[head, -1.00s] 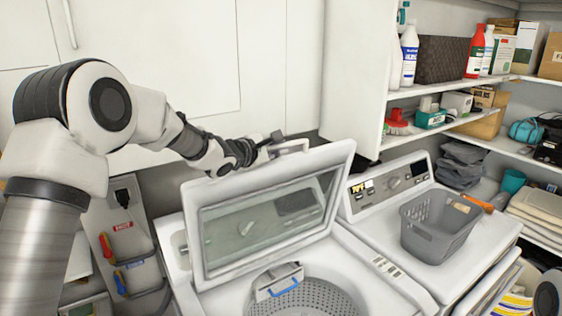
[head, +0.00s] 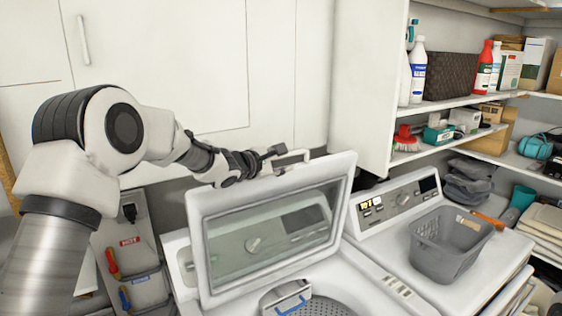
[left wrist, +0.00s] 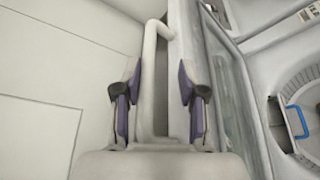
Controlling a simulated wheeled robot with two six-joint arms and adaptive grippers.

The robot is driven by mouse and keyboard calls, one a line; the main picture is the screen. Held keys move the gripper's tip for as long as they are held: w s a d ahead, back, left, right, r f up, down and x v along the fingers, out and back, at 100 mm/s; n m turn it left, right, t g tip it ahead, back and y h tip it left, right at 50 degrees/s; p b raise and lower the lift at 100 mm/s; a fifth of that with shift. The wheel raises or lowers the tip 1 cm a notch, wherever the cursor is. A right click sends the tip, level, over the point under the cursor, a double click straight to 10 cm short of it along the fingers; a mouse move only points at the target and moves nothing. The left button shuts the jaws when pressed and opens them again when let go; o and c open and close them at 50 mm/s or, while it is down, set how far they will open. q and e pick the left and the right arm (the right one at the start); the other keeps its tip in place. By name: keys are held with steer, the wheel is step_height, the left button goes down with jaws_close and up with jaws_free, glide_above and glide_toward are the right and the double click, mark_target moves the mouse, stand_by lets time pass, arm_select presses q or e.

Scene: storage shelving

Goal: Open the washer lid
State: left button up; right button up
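The washer lid (head: 345,188), white with a glass pane (head: 265,235), stands raised and steeply tilted on the washer (head: 345,275). The drum (head: 330,307) shows below it. The lid's pale handle (head: 292,158) sticks out at its top edge. My left gripper (head: 268,160) is at the handle, behind the lid's top edge. In the left wrist view, its dark fingers (left wrist: 159,95) stand apart, with the handle (left wrist: 150,75) and lid edge between them. Gaps show beside both fingers. My right gripper is not in view.
A dryer (head: 400,240) stands to the right, with a grey basket (head: 452,243) on top. Shelves (head: 450,103) with bottles and boxes are at the right. White cabinets (head: 165,70) are close behind my left arm. Hanging bins (head: 132,262) are left of the washer.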

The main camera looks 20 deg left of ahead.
arm_select(q)
steer(key=v, duration=1.1)
steer(key=shift+s, duration=0.45)
